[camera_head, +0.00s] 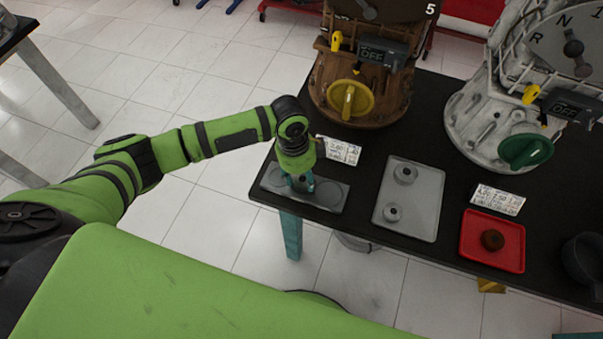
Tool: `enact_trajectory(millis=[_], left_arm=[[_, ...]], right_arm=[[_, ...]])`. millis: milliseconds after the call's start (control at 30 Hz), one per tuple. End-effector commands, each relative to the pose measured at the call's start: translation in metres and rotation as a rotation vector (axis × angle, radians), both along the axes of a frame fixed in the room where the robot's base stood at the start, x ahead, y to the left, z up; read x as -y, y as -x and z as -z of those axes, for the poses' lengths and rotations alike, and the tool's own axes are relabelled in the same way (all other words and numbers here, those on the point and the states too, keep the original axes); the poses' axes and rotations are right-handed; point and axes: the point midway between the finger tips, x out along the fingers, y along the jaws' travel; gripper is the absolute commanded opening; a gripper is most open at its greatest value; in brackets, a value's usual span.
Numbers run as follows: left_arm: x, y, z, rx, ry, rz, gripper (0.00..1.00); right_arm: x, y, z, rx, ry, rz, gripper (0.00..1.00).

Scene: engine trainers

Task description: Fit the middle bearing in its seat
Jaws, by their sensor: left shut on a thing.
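My left gripper (299,185) points down over the middle of a grey seat plate (336,205) at the front left of the black table. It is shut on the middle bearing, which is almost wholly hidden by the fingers. I cannot tell whether the bearing touches its seat. The plate's round left and right seats show as empty dark circles, and the middle seat is hidden under the gripper. Two other bearings, one farther back (405,173) and one nearer (392,213), stand on a grey tray (425,200) to the right. My right gripper is out of view.
A brown engine trainer (365,70) with a yellow knob stands close behind the gripper. A white trainer (470,120) with a green knob stands to the right. A red tray (510,262) holds a brown round part (492,240). Printed cards lie on the table (450,220).

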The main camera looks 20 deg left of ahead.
Motion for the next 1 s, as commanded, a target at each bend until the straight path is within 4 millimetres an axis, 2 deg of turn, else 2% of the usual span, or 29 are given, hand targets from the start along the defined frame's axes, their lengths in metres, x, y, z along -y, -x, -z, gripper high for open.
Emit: enact_trajectory(millis=[800,833,867,900,1000], left_arm=[[0.0003,-0.0002,0.0084,0.001,0.001,0.000,0.11],[0.0003,-0.0002,0.0084,0.001,0.001,0.000,0.58],[0.0002,-0.0002,0.0084,0.001,0.001,0.000,0.70],[0.0003,-0.0002,0.0084,0.001,0.001,0.000,0.78],[0.0003,-0.0001,0.0084,0.000,0.000,0.000,0.78]], right_arm=[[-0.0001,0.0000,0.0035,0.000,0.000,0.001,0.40],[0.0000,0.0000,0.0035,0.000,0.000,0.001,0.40],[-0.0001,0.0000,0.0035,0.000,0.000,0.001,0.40],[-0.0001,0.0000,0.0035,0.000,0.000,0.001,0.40],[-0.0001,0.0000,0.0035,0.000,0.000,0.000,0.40]])
